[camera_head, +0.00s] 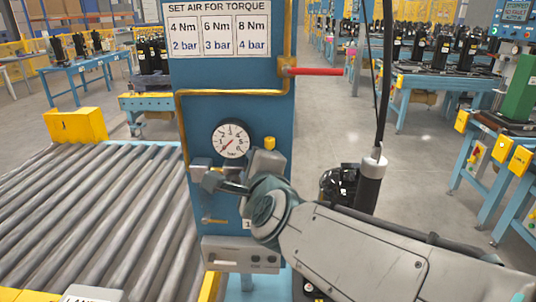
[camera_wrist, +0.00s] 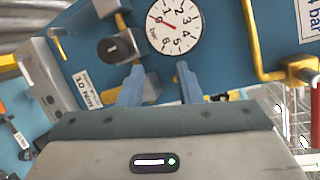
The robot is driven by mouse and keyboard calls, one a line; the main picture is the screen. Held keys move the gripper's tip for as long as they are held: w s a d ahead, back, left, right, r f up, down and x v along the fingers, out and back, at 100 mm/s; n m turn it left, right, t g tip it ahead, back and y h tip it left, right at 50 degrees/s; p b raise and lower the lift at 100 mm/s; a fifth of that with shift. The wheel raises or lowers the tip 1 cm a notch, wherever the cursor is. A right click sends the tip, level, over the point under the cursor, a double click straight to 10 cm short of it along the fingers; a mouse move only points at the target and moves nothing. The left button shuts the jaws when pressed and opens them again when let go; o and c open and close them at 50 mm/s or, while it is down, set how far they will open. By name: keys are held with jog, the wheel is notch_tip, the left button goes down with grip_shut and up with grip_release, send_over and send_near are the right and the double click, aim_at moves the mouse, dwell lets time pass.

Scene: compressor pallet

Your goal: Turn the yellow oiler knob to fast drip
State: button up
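The yellow oiler knob (camera_head: 270,142) stands on top of a grey block right of the pressure gauge (camera_head: 231,139) on the blue panel in the head view. My gripper (camera_head: 213,182) is below the gauge, to the lower left of the knob. In the wrist view my gripper (camera_wrist: 159,68) is open, its two blue-grey fingers apart below the gauge (camera_wrist: 175,27). No yellow knob shows between the fingertips. I cannot make out the oiler knob surely in the wrist view. My wrist hides part of the panel under the oiler block.
A dark round knob (camera_wrist: 115,48) sits left of the fingers. A yellow pipe (camera_head: 230,93) crosses above the gauge, and a red bar (camera_head: 318,71) juts right. A roller conveyor (camera_head: 90,215) lies left. A hanging tool (camera_head: 371,182) is right of the panel.

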aim_at(269, 141)
jog(key=w+d+m+t+h, duration=0.1)
jog(key=w+m+h, duration=0.1)
jog(key=m, duration=0.4)
jog(key=w+d+m+h+b, duration=0.1)
jog(key=w+m+h, duration=0.2)
jog(key=w+m, duration=0.2)
jog(key=w+d+m+t+h+b, duration=0.1)
jog(key=w+m+h, duration=0.2)
jog(key=m, duration=0.6)
jog(key=shift+w+r+t, duration=0.1)
jog(key=shift+w+t, duration=0.05)
jog(key=shift+t, duration=0.15)
grip_shut()
